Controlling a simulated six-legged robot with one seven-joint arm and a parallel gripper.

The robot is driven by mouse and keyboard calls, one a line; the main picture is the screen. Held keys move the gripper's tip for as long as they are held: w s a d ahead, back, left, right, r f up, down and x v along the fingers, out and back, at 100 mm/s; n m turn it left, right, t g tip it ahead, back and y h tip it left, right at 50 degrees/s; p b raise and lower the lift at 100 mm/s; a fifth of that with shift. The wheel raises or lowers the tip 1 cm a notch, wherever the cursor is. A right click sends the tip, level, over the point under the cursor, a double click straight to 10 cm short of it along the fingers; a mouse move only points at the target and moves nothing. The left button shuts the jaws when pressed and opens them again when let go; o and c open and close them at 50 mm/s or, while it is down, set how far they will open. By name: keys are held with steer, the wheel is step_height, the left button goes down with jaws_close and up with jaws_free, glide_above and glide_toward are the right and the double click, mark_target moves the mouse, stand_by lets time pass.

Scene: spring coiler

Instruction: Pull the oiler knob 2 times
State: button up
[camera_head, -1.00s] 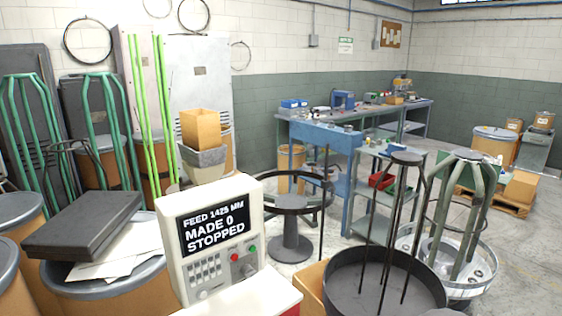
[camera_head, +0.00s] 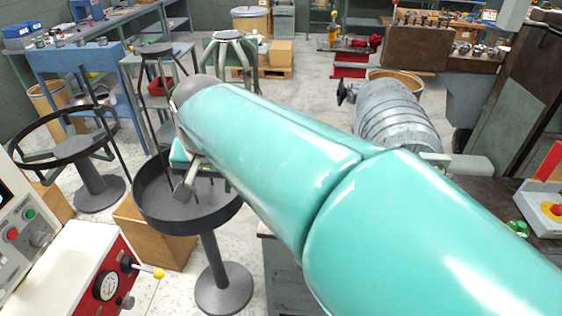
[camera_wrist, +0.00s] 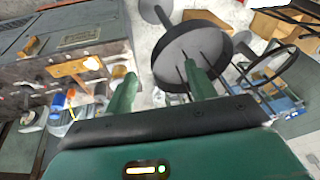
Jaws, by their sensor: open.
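A red and white unit (camera_head: 95,275) stands at the lower left of the head view, with a round gauge on its red face. A short rod with a yellow knob (camera_head: 159,273) sticks out from its right side, and black knobs sit beside the gauge. No label shows which one is the oiler knob. My gripper (camera_wrist: 162,88) is open and empty in the wrist view, its two green fingers apart. In the head view my teal arm hides much of the middle, and my gripper hangs over the black round tray, away from the yellow knob.
A black round tray (camera_head: 150,212) on a post stands right of the red unit. A ring stand (camera_head: 50,155) is at the left. A grey ribbed motor (camera_head: 395,115) and dark machine lie beyond my arm. Bare floor (camera_head: 165,292) shows beside the tray's base.

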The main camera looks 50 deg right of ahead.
steer(key=w+d+f+m+g, duration=0.1)
steer(key=w+d+m, duration=0.1)
steer(key=d+m, duration=0.6)
steer(key=w+d+f+m+g+y, duration=0.1)
steer(key=w+d+m+g, duration=0.3)
steer(key=d, duration=0.7)
steer(key=w+d+f+m+t, duration=0.1)
steer(key=d+f+m, duration=0.1)
steer(key=d+m, duration=0.65)
steer(key=shift+n, duration=0.45)
steer(key=f, duration=1.3)
steer(key=shift+d, duration=0.4)
